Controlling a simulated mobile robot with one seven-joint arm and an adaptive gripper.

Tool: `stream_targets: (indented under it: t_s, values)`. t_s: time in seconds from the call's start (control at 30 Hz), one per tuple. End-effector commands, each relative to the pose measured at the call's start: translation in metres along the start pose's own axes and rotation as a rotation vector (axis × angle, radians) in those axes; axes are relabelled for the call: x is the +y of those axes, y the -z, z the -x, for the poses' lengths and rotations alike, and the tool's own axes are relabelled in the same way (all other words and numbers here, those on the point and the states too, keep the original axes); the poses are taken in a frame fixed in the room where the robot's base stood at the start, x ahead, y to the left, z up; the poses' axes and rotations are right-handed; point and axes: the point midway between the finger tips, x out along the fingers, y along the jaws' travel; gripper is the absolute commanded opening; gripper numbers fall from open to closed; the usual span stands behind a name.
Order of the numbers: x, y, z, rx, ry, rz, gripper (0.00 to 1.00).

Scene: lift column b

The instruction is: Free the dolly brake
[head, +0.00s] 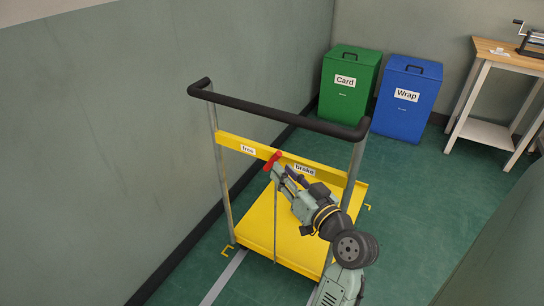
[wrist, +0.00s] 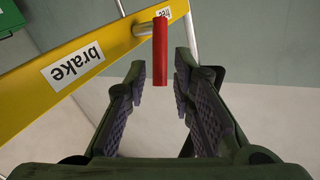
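The dolly has a yellow deck (head: 262,232) and a yellow crossbar (head: 228,142) with a "free" label (head: 248,150) at left and a "brake" label (head: 305,170) at right. A red lever grip (head: 272,160) is at the crossbar between the two labels. My gripper (head: 279,174) is close to the red grip from the right and front. In the wrist view my gripper (wrist: 160,68) is open, and the red grip (wrist: 160,47) lies in line with the gap between the fingertips, its lower end near them. No contact shows.
The dolly's black push handle (head: 275,110) rises above the crossbar on grey posts. A grey wall (head: 130,130) runs along the left. Behind stand a green "Card" bin (head: 350,100), a blue "Wrap" bin (head: 404,115) and a workbench (head: 500,62). Green floor to the right is clear.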

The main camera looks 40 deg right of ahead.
Motion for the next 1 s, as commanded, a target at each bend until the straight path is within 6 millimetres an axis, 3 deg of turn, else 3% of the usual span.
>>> stream_targets:
  t_s: [0.2,0.4,0.73,1.0]
  values:
    - [-0.001,0.002,-0.039,-0.003,0.0,0.001,0.23]
    - [0.0,0.0,-0.057,-0.002,-0.001,0.001,0.23]
    - [0.0,-0.001,-0.06,-0.001,-0.001,0.001,0.22]
    - [0.0,0.0,-0.06,-0.001,-0.001,0.001,0.04]
